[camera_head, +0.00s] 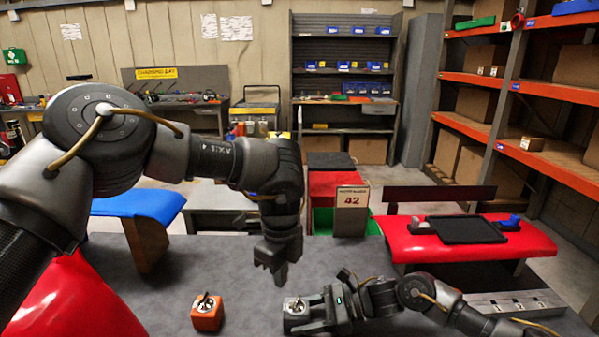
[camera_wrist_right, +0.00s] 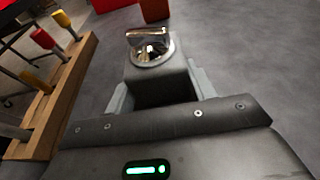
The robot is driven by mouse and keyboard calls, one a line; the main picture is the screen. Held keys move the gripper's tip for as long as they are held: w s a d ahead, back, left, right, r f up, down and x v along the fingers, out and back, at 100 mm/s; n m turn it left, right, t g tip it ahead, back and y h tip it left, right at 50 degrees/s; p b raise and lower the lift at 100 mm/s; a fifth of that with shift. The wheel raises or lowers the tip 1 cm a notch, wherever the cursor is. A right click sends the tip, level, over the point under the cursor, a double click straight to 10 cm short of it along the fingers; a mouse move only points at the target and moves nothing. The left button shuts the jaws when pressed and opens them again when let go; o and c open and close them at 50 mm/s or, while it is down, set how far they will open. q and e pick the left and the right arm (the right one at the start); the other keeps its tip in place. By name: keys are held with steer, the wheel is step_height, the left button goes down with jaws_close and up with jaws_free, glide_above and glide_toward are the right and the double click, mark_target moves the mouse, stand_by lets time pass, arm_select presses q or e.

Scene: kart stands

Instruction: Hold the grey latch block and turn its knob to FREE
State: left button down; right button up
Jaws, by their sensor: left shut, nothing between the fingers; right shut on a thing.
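The grey latch block (camera_head: 293,314) stands on the dark grey table, with a metal knob (camera_head: 296,303) on its top. In the right wrist view the block (camera_wrist_right: 158,82) sits between my right fingers, and its shiny knob (camera_wrist_right: 150,45) shows on a round plate. The knob's label cannot be read. My right gripper (camera_head: 300,315) is shut on the block from the right side. My left gripper (camera_head: 272,275) is shut and empty, pointing down above the table, a little behind and left of the block, apart from the knob.
An orange block (camera_head: 207,316) with a similar knob stands on the table to the left. A grey strip with numbered labels (camera_head: 515,303) lies at the right. A sign reading 42 (camera_head: 351,211) stands behind the table. The table between the two blocks is clear.

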arm_select(q)
steer(key=shift+a+f, duration=0.1)
steer(key=shift+f, duration=2.75)
steer(key=shift+d, duration=0.6)
steer(key=shift+w+d, duration=0.15)
steer(key=shift+w, duration=0.2)
steer(key=shift+w+d, duration=0.2)
steer(key=shift+w, duration=0.05)
steer(key=shift+w+d, duration=0.1)
steer(key=shift+w, duration=0.05)
steer(key=shift+w, duration=0.1)
steer(key=shift+w+a, duration=0.2)
steer(key=shift+a, duration=0.05)
step_height(320, 180, up, 6)
